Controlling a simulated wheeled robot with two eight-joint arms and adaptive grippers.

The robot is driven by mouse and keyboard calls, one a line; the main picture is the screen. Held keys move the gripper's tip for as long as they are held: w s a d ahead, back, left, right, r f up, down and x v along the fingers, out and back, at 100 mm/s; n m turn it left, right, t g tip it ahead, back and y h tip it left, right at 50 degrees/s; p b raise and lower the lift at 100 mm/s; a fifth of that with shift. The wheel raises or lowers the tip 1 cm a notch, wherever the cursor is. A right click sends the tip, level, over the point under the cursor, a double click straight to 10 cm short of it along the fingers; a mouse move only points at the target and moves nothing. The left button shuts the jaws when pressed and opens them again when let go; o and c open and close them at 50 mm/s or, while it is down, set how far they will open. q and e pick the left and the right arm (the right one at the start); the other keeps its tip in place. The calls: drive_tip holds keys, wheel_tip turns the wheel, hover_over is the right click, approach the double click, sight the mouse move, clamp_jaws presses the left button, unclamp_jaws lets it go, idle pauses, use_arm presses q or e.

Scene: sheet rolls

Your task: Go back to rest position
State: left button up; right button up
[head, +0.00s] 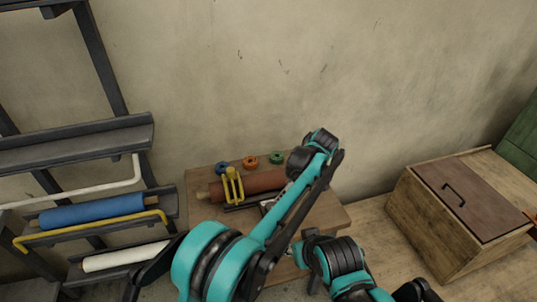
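My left arm, teal and black, rises from the bottom middle across the table and bends at its top. Past the bend, a small grey metal part (268,206), perhaps of my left gripper, shows beside a reddish-brown roll (262,181). The arm link covers most of this spot, so I cannot tell whether the gripper is open or touches the roll. The roll lies across the back of the wooden table (325,216). Part of my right arm shows at the bottom middle right; I cannot make out its gripper.
A dark metal rack (80,143) at left holds a blue roll (90,211) and a white roll (125,257). A yellow clip (233,184) sits at the brown roll. Blue (222,168), orange (250,162) and green (277,158) rings lie behind it. A wooden box (440,235) stands right.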

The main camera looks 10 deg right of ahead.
use_arm(q)
drive_tip(key=s+a+r+m+h, duration=0.1)
drive_tip(key=s+a+r, duration=0.15)
drive_tip(key=a, duration=0.45)
drive_tip(key=s+a+r+m, duration=0.15)
drive_tip(key=a+r, duration=0.25)
drive_tip(key=a, duration=0.4)
drive_tip(key=s+a+r+m+h, duration=0.1)
drive_tip(key=a+r+m, duration=0.15)
drive_tip(key=a, duration=0.45)
drive_tip(key=s+a+f+m+t, duration=0.2)
drive_tip(key=s+a, duration=0.6)
drive_tip(key=s+a+f+m+t+h, duration=0.1)
drive_tip(key=s+a+f+m+t, duration=0.1)
drive_tip(key=s+a, duration=0.7)
drive_tip(key=shift+a+f+m, duration=0.2)
drive_tip(key=shift+f+m, duration=0.1)
drive_tip(key=shift+f, duration=0.1)
drive_tip(key=shift+s, duration=0.1)
